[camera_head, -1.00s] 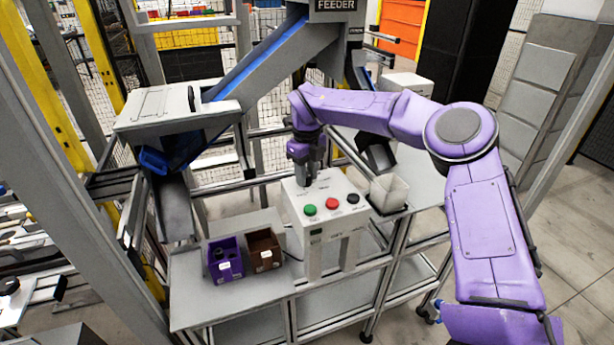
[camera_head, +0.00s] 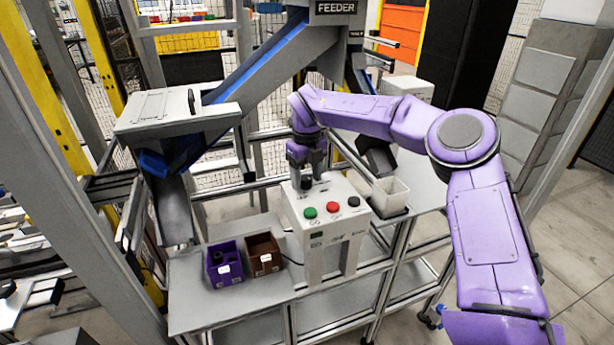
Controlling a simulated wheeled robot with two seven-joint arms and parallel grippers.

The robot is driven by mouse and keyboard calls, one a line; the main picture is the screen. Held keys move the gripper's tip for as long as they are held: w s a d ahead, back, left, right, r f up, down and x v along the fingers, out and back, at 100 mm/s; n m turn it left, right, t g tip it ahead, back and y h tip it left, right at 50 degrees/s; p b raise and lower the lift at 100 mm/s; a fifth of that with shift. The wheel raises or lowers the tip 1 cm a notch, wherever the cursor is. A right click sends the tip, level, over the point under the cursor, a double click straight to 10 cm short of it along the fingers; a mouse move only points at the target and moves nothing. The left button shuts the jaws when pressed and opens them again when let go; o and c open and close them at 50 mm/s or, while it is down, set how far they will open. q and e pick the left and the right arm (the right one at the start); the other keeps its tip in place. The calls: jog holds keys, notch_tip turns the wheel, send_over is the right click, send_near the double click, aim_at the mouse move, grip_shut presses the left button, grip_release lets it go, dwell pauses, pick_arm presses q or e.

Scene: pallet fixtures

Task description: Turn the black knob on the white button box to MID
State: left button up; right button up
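The white button box (camera_head: 328,240) stands on the grey table. Its sloped top carries a green button (camera_head: 310,213), a red button (camera_head: 333,208) and a black button or knob (camera_head: 353,201) at the right. Another black knob (camera_head: 306,184) shows at the top's back left, directly under my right gripper (camera_head: 306,175). The gripper points down there from the purple arm; its fingertips are small and dark, so I cannot tell whether they are around the knob or just above it. The knob's pointer and labels are unreadable. My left gripper is not in view.
A purple bin (camera_head: 224,264) with a dark item and a brown bin (camera_head: 263,254) stand left of the box. A white container (camera_head: 390,195) stands right of it. The feeder chute (camera_head: 262,62) rises behind. Bare table (camera_head: 190,290) lies at the front left.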

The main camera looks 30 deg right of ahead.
aim_at(307, 178)
notch_tip(307, 178, up, 10)
jog(key=shift+r, duration=0.25)
dwell(0.4)
dwell(0.3)
